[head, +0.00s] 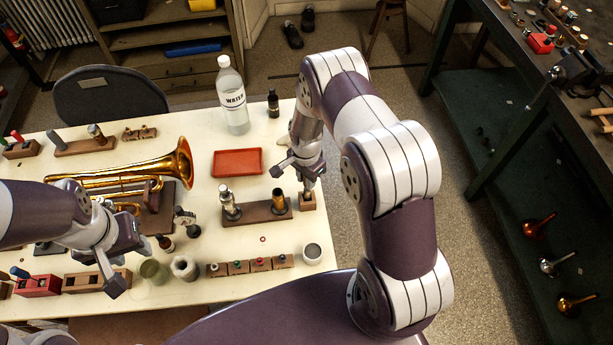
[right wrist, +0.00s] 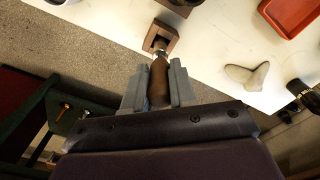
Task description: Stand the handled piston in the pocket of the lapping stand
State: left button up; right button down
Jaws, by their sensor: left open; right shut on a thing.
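The handled piston has a brown handle (right wrist: 158,85) and a bright metal part at its far end. My right gripper (right wrist: 158,78) is shut on the handle, and the head view shows this gripper (head: 308,181) just above a small wooden block. That block, which looks like the lapping stand (head: 308,203), also shows in the right wrist view (right wrist: 174,36) with a dark square pocket. The piston's metal end overlaps the pocket's near side; I cannot tell how deep it sits. My left gripper (head: 132,264) is open and empty over the table's left part.
A wooden rack (head: 240,219) with upright metal parts stands just left of the stand. A red tray (head: 237,163), a water bottle (head: 232,98) and a dark bottle (head: 273,103) stand behind. A brass horn (head: 165,170) lies left. The table's right edge is close to the stand.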

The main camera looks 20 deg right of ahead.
jog(key=shift+f, duration=0.2)
jog(key=c, duration=0.8)
grip_release()
jog(key=shift+c, duration=0.2)
jog(key=shift+r, duration=0.1)
notch_tip(320, 180, up, 11)
jog(key=b, duration=0.3)
jog(key=shift+a+r, duration=0.1)
jog(key=shift+r, duration=0.7)
